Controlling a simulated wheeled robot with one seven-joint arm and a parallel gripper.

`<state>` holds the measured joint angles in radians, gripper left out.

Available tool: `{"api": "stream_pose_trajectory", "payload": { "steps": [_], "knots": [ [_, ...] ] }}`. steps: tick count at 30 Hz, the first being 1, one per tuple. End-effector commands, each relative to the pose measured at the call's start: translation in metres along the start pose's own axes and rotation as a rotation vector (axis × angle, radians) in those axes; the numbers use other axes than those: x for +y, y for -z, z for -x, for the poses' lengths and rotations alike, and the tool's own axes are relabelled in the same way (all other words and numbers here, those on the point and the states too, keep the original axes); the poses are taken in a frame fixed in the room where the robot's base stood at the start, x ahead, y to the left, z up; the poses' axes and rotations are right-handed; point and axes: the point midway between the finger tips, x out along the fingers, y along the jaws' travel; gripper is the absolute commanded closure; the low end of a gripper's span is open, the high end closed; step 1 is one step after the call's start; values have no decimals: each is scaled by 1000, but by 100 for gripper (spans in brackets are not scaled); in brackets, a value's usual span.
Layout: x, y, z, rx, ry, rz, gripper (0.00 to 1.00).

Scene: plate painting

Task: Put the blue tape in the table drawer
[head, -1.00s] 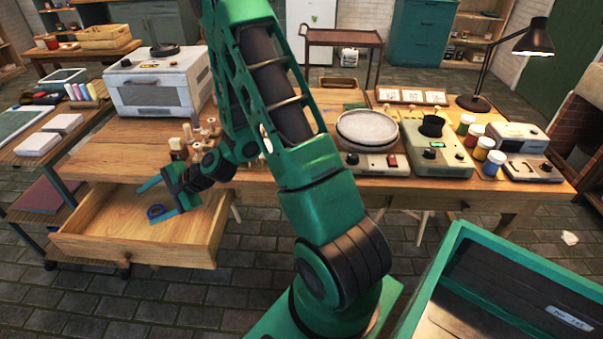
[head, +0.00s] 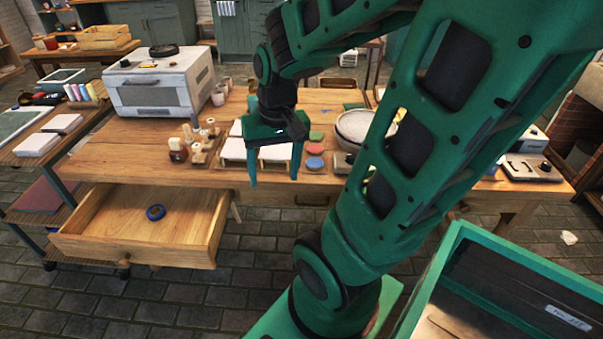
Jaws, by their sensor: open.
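The drawer is pulled out from the left part of the wooden table (head: 120,160). My gripper (head: 273,182) is open and empty.
A white oven (head: 160,85) stands on the table's left. Wooden pegs (head: 203,135), white tiles (head: 233,150) and coloured discs (head: 315,150) lie mid-table. A side shelf (head: 40,150) is at left. A green bin (head: 500,290) is at lower right.

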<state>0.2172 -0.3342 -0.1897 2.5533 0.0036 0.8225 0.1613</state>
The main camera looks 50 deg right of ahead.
Motion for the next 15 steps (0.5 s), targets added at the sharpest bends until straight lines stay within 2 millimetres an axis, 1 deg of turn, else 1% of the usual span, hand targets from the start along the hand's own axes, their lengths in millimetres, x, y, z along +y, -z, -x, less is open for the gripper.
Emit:
{"api": "stream_pose_trajectory", "payload": {
  "steps": [1, 3, 6, 9, 15],
  "knots": [
    [12, -13, 11, -8, -16, 4, 35],
    [26, -29, 20, -31, -37, 6, 35],
    [40, -48, 30, -58, -53, 6, 35],
    [50, -57, 36, -76, -59, 7, 35],
    [52, -61, 37, -83, -61, 7, 35]
  ]
}}
